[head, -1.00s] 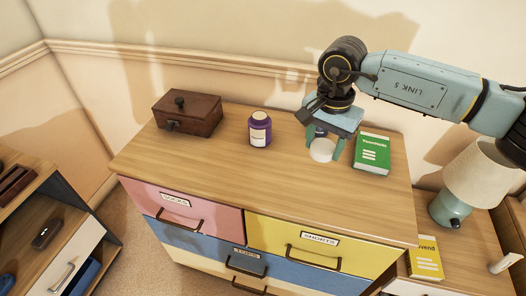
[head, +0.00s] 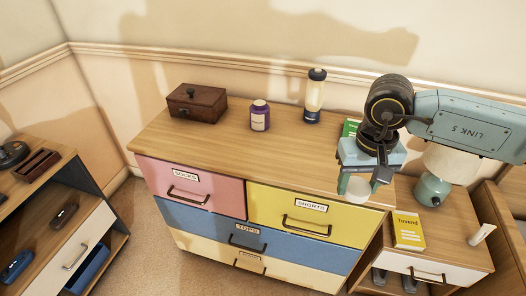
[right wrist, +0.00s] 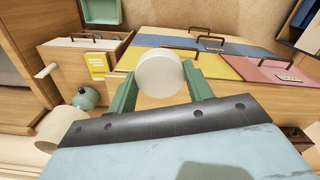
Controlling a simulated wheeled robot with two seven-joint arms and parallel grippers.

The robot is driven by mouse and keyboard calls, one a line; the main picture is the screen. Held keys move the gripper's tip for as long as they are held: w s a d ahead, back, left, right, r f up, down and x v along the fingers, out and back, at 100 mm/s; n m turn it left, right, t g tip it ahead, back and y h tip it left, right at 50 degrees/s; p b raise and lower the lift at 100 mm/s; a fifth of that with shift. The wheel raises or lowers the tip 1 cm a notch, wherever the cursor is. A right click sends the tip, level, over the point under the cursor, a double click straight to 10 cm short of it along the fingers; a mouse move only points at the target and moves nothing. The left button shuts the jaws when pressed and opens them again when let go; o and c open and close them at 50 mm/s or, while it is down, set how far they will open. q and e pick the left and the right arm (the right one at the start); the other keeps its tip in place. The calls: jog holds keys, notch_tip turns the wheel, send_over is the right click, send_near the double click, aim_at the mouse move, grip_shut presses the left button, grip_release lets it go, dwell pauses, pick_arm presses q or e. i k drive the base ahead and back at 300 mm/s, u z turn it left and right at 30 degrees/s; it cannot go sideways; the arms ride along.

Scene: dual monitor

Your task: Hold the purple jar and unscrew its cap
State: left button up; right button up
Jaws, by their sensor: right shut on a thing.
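My right gripper (head: 358,188) is at the dresser's right front, well to the right of the jar. It is shut on a white round object (head: 357,190), which also shows between the fingers in the right wrist view (right wrist: 160,73). I cannot tell exactly what this object is. My left gripper is not in view.
A brown wooden box (head: 197,104) stands left of the jar. A tall bottle with a dark top (head: 314,97) stands to its right. A green book (head: 350,128) is partly hidden behind my right gripper. A lamp (head: 433,190) and yellow book (head: 408,230) are farther right. The dresser's front middle is clear.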

aim_at(259, 111)
jog(key=u, duration=0.7)
jog(key=i, duration=1.15)
jog(key=z, duration=0.75)
